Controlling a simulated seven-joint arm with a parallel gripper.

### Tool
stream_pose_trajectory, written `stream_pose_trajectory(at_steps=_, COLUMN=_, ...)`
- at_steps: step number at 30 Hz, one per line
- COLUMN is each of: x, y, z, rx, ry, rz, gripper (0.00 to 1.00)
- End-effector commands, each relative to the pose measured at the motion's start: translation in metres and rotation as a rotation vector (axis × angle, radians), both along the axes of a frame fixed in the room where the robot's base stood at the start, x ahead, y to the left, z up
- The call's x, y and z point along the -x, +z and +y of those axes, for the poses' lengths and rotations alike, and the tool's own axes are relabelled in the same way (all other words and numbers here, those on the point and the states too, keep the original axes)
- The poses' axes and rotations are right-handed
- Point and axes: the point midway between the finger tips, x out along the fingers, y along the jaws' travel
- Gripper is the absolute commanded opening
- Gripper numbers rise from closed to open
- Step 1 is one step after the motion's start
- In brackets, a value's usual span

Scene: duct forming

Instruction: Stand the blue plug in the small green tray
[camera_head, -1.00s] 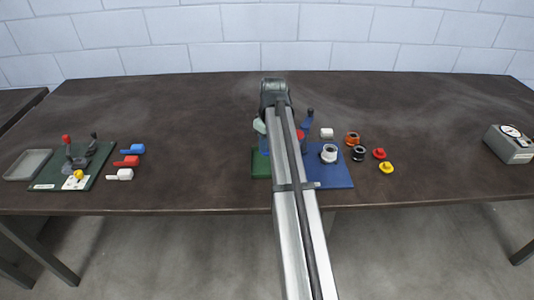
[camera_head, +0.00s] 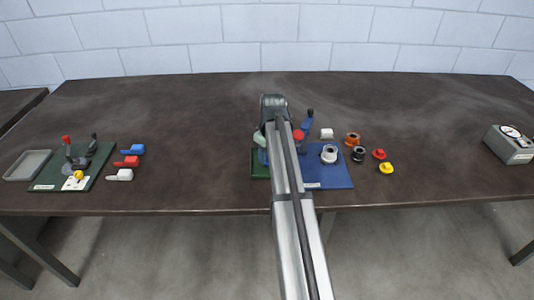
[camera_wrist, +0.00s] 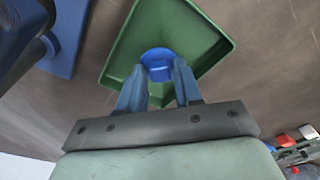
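The small green tray (camera_wrist: 205,20) lies under my gripper in the wrist view, with its raised rim around a flat floor. In the head view a part of it (camera_head: 257,168) shows left of my arm. The blue plug (camera_wrist: 157,63) is between my fingertips, over the tray's floor in the wrist view. My gripper (camera_wrist: 159,68) looks shut on it, one finger at each side. I cannot tell if the plug's bottom touches the floor. My arm hides the plug in the head view.
A blue board (camera_head: 335,178) with a white-topped ring part (camera_head: 329,153) adjoins on the right. Orange, black, red and yellow parts lie further right. A dark green board (camera_head: 52,178) with levers and a grey tray (camera_head: 27,165) are far left.

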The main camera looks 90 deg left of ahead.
Motion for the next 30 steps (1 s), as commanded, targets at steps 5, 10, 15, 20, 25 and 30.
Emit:
stream_pose_trajectory(at_steps=5, x=0.0, y=0.0, z=0.0, rx=0.0, ry=0.0, rz=0.0, gripper=0.48)
stream_pose_trajectory(at_steps=10, x=0.0, y=0.0, z=0.0, rx=0.0, ry=0.0, rz=0.0, gripper=0.48)
stream_pose_trajectory(at_steps=15, x=0.0, y=0.008, z=0.0, rx=-0.001, ry=0.0, rz=0.0, gripper=0.48)
stream_pose_trajectory(at_steps=20, x=-0.002, y=0.032, z=-0.002, rx=-0.001, ry=0.0, rz=0.0, gripper=0.48)
stream_pose_trajectory(at_steps=25, x=-0.005, y=0.064, z=-0.004, rx=-0.001, ry=0.0, rz=0.001, gripper=0.48)
stream_pose_trajectory(at_steps=30, x=-0.007, y=0.093, z=-0.007, rx=0.0, ry=0.001, rz=0.001, gripper=0.48)
